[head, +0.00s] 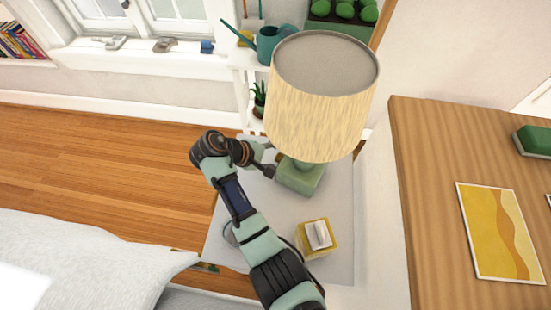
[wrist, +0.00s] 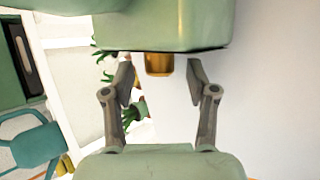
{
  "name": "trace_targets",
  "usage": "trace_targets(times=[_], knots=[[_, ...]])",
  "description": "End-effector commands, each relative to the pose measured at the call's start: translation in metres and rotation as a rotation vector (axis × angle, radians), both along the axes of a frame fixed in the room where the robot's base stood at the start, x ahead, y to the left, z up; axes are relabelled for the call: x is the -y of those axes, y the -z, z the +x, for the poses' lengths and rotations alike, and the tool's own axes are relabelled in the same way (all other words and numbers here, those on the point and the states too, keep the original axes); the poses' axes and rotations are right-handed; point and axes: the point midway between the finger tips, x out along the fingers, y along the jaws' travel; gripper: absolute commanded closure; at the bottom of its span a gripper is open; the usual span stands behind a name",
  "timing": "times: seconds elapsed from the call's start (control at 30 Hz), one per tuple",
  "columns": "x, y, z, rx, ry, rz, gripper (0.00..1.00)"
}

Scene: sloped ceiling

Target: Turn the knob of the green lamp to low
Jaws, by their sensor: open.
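The green lamp has a square green base (head: 302,177) and a large cream shade (head: 322,105), and stands upright on a white table. My gripper (head: 269,170) is at the left side of this base in the head view. In the wrist view, the lamp base (wrist: 165,28) fills the top, and a brass-coloured knob (wrist: 159,64) sticks out from it. My open gripper (wrist: 159,73) has one finger on each side of the knob, with a gap on both sides. The knob is not visible in the head view. I cannot read its setting.
A yellow tissue box (head: 316,238) stands on the white table (head: 342,262), near my forearm. A white shelf with a teal watering can (head: 268,45) and plants is behind the lamp. A wooden surface with a yellow picture (head: 498,232) is at right. A bed is at lower left.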

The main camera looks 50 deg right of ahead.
Motion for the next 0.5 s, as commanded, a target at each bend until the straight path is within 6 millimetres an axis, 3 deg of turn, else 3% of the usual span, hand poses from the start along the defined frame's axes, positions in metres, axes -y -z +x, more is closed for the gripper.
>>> trace_targets(times=[0.33,0.5], knots=[[0.005,0.0048,-0.0017,0.0,0.0,0.0,0.44],[0.005,0.0048,-0.0017,0.0,0.0,-0.001,0.72]])
